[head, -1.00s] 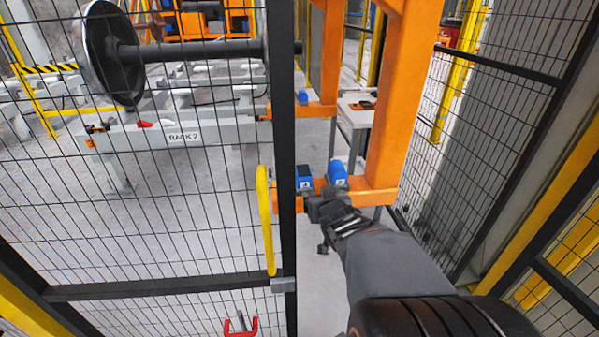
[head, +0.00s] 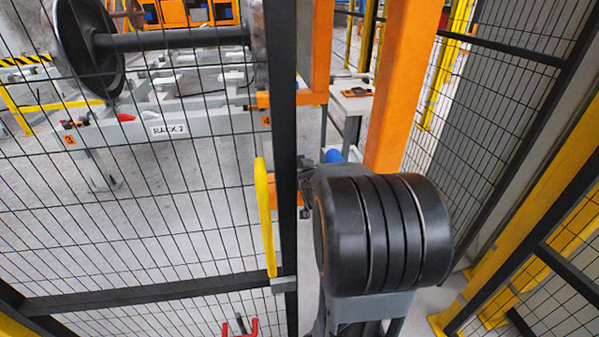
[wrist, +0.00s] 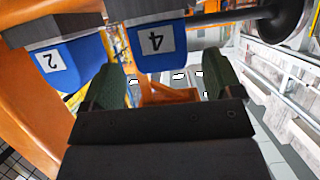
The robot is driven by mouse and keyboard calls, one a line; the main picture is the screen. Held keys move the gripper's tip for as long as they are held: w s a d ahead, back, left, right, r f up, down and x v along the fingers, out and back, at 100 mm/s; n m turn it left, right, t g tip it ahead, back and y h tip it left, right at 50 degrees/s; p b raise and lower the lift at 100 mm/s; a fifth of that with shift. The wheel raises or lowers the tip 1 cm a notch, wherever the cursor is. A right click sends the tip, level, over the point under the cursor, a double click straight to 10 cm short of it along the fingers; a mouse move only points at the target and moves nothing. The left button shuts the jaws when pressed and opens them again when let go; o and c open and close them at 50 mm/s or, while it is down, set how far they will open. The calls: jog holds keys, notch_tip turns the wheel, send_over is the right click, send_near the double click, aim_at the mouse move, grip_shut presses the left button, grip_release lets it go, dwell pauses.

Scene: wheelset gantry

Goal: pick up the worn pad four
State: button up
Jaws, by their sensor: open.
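Pad four (wrist: 168,60), a blue block with a white label reading 4, hangs under a dark grey metal holder (wrist: 140,10) in the wrist view. My gripper (wrist: 162,63) is open. Its two dark green fingers stand left and right of the pad in the picture, with gaps on both sides. I cannot tell how deep the pad lies between them. A second blue pad (wrist: 50,58), labelled 2, is left of the left finger. In the head view my arm hides most of the gripper, and one blue block (head: 333,156) shows behind it, its label hidden.
An orange gantry post (head: 400,90) stands just beyond my arm. A mesh fence with a dark post (head: 283,120) and yellow handle (head: 265,215) is close on the left. Rack 2 (head: 205,124) and a wheelset (head: 170,41) lie behind it. More mesh fencing (head: 480,120) is at right.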

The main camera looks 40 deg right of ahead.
jog(key=x, duration=0.5)
jog(key=shift+c, duration=0.5)
jog(key=shift+r, duration=0.1)
jog(key=c, duration=1.1)
